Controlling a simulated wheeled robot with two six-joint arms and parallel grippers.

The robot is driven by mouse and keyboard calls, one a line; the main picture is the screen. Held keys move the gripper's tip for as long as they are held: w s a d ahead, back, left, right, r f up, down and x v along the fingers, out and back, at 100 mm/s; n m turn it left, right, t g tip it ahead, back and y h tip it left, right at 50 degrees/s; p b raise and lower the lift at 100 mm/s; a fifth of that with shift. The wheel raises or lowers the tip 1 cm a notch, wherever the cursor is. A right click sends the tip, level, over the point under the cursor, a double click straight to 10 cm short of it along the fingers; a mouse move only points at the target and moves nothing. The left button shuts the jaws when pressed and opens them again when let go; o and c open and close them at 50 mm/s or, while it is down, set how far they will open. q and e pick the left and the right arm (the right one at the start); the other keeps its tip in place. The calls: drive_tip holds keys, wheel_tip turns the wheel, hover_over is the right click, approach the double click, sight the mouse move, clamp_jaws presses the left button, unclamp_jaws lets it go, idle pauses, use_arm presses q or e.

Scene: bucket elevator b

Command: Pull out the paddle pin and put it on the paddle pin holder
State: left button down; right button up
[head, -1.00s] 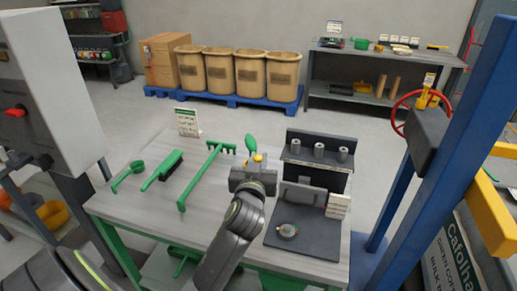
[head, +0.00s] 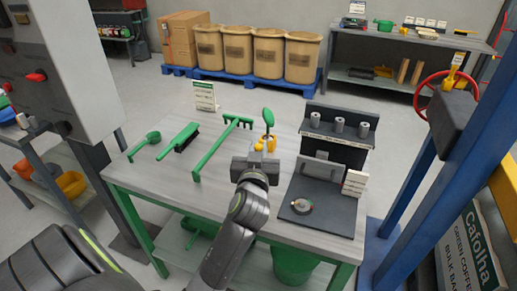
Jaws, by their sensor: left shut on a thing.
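My left gripper (head: 257,160) is over the work table, near the middle of its top. It is shut on a small yellow thing (head: 258,147), mostly hidden by the jaws; I cannot tell for sure whether this is the paddle pin. A green-topped tool (head: 268,115) with an orange part below it stands just behind the gripper. A dark stand (head: 337,140) with several grey cylinders on its top is right of the gripper; I cannot tell whether it is the paddle pin holder. My right gripper is not in view.
The table (head: 140,180) carries a green scoop (head: 145,145), a green brush (head: 180,138) and a green rake (head: 215,148). A dark tray (head: 325,215) with a small round part is at the right. A blue post (head: 440,170) and red handwheel (head: 425,95) stand farther right. A grey cabinet (head: 60,60) is at left.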

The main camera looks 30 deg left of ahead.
use_arm(q)
drive_tip(key=shift+f+b, duration=1.8)
drive_tip(key=shift+f, duration=0.6)
drive_tip(key=shift+f+b, duration=2)
drive_tip(key=shift+f, duration=0.3)
drive_tip(key=c, duration=1.3)
unclamp_jaws()
drive_tip(key=shift+s+d, duration=0.1)
